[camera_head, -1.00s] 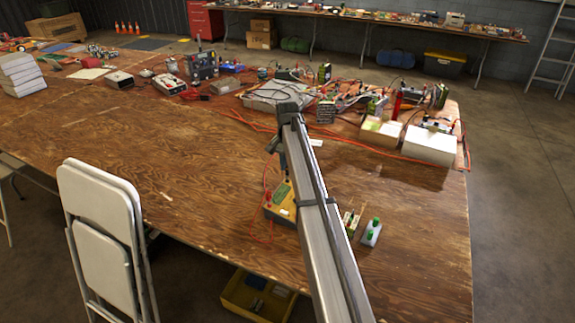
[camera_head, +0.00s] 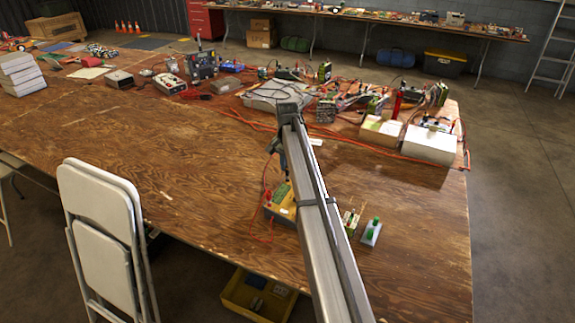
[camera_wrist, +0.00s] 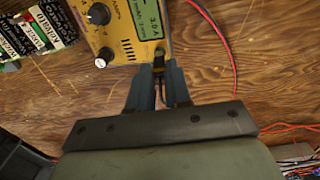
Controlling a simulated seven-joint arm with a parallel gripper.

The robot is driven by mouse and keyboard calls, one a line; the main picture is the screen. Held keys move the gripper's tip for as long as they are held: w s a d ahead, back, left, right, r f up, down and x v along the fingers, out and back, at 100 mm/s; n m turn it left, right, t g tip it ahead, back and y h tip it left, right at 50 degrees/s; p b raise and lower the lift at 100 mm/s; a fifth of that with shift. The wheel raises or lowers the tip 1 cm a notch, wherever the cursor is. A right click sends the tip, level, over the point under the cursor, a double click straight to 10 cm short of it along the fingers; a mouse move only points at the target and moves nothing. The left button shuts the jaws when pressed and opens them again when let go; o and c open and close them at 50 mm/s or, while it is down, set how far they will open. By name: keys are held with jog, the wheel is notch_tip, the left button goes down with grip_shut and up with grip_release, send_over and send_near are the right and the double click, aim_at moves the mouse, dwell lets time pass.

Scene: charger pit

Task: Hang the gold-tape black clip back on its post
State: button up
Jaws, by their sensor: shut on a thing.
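My gripper (camera_wrist: 160,78) is shut on a small black clip (camera_wrist: 159,68) with a bit of gold at it, in the wrist view. The clip is at the near edge of a yellow charger (camera_wrist: 117,57), which has dark knobs and a lit display reading 3.0 A. The fingers hide much of the clip, and I cannot tell whether it touches a post. In the head view the charger (camera_head: 277,212) stands on the wooden table, below the end of my arm. The clip cannot be made out there.
A red wire (camera_wrist: 235,50) runs right of the charger. Dark labelled packs (camera_wrist: 35,35) lie left of it. A grey block with green tops (camera_head: 371,232) stands right of my arm. White boxes (camera_head: 430,145) and cables are farther back.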

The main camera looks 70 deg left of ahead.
jog(key=o, duration=0.9)
jog(key=shift+o, duration=0.2)
jog(key=shift+o, duration=0.7)
jog(key=shift+r, duration=3.75)
